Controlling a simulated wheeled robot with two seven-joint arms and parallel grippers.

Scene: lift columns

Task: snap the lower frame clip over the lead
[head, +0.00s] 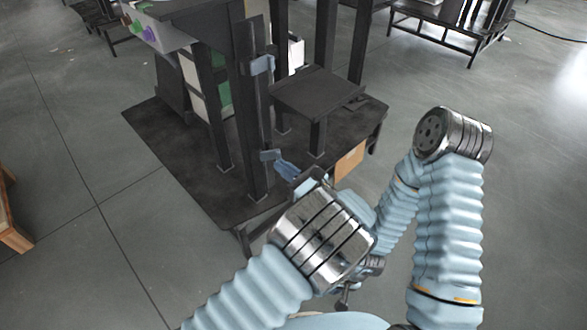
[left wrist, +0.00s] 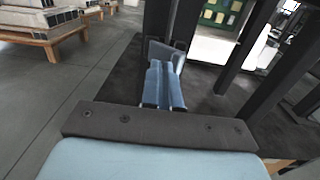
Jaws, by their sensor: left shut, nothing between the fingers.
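The lower frame clip (head: 270,155) is a small grey-blue piece low on the dark upright post (head: 247,120). In the left wrist view the clip (left wrist: 168,52) shows just beyond my fingertips as a grey-blue plate. I cannot tell whether it is snapped over or open. My left gripper (head: 284,166) is shut and empty, its light blue fingers (left wrist: 164,88) together and pointing at the clip. Contact is unclear. The lead cannot be told apart from the dark post. My right gripper (head: 346,294) is mostly hidden behind my left wrist.
A dark square platform (head: 316,92) stands to the right, above the dark base plate (head: 170,150). A cardboard-coloured panel (head: 349,161) is at the base's edge. Open grey floor lies to the left.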

